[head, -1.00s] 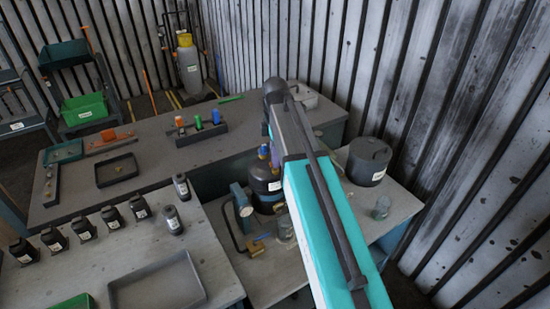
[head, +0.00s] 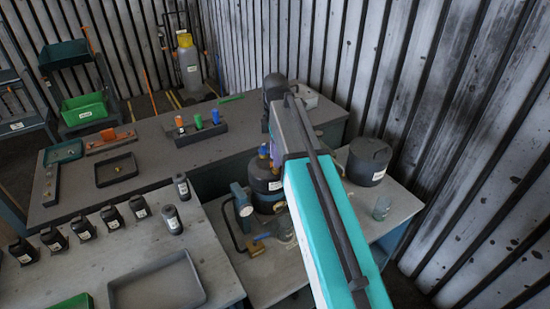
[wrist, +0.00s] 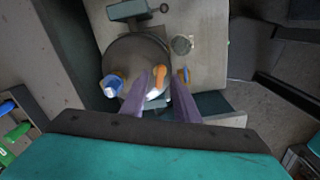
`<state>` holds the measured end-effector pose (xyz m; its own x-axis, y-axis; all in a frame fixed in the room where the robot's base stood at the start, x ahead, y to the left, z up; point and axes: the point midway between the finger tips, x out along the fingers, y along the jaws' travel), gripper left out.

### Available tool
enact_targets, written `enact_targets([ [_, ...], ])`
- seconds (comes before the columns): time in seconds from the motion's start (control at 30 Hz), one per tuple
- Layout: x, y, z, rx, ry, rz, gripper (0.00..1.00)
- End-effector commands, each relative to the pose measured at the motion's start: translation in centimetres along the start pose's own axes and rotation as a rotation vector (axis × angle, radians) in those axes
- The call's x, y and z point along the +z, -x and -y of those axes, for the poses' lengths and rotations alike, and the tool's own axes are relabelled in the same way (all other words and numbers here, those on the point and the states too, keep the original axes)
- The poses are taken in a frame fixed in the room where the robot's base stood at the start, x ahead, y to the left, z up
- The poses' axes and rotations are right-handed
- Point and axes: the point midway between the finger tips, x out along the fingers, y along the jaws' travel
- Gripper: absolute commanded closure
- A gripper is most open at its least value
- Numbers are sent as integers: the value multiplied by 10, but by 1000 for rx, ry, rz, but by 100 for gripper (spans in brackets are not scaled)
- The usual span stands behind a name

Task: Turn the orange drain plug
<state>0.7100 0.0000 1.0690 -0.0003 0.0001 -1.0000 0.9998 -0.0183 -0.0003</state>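A dark round housing (head: 262,182) stands on the low bench in the head view, partly behind my arm, with blue and yellow fittings on top. It shows from above in the wrist view (wrist: 122,58). An orange part (wrist: 159,86), which looks like the drain plug, shows between the fingers of my gripper (wrist: 162,82). The two purple fingers are apart, with a visible gap around the orange part. I cannot tell whether either finger touches it.
A dark canister (head: 369,160) and a glass jar (head: 382,207) are to the right. An empty grey tray (head: 157,283) and several small black bottles lie on the left bench. A ribbed wall closes the right side.

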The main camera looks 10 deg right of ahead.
Motion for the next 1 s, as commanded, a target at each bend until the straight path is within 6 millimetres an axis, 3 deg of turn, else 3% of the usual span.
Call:
enact_targets([
  [1.0, 0, 110, -1, 2, 1, 0, 72],
])
